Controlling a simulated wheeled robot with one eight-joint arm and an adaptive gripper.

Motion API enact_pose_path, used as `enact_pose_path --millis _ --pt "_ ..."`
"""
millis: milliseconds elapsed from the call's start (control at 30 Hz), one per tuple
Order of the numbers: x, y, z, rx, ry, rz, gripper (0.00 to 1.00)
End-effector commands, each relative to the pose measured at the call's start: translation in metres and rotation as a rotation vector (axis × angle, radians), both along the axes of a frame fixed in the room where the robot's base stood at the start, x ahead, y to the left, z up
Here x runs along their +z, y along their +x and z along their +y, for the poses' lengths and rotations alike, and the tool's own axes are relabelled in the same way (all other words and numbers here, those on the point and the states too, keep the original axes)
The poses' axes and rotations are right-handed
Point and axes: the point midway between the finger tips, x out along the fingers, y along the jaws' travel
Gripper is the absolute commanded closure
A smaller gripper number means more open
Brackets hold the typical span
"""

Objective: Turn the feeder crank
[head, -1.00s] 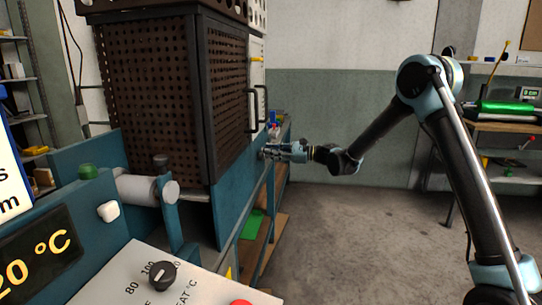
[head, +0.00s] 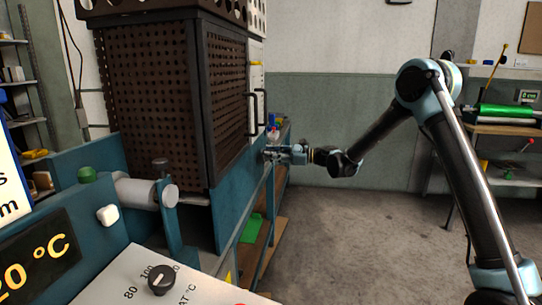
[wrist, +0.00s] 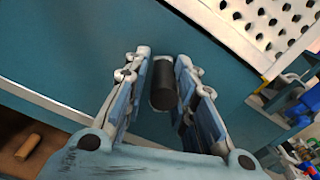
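The crank's dark cylindrical handle (wrist: 163,82) stands out from the teal side panel of the machine in the wrist view. My gripper (wrist: 165,68) has one finger on each side of this handle. The pads appear to press on it, with little or no gap at the tips. In the head view my gripper (head: 271,153) is at the teal frame (head: 232,215) below the dark perforated cabinet. The handle is too small to make out there. The crank's arm is not clearly visible in either view.
A control panel with a black knob (head: 161,280) is in the near left. Black door handles (head: 262,105) stick out from the cabinet above my gripper. A lower shelf holds a green item (head: 251,228). The floor (head: 350,240) to the right is clear.

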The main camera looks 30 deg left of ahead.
Motion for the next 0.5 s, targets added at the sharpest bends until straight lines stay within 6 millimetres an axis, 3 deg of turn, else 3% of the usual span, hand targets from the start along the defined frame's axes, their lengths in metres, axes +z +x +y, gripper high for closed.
enact_pose_path --millis 367,500 --pt "-0.0006 0.0017 -0.0004 -0.003 0.0 -0.001 0.6" --pt "-0.0004 0.0057 -0.0091 -0.004 0.0 -0.001 0.6"
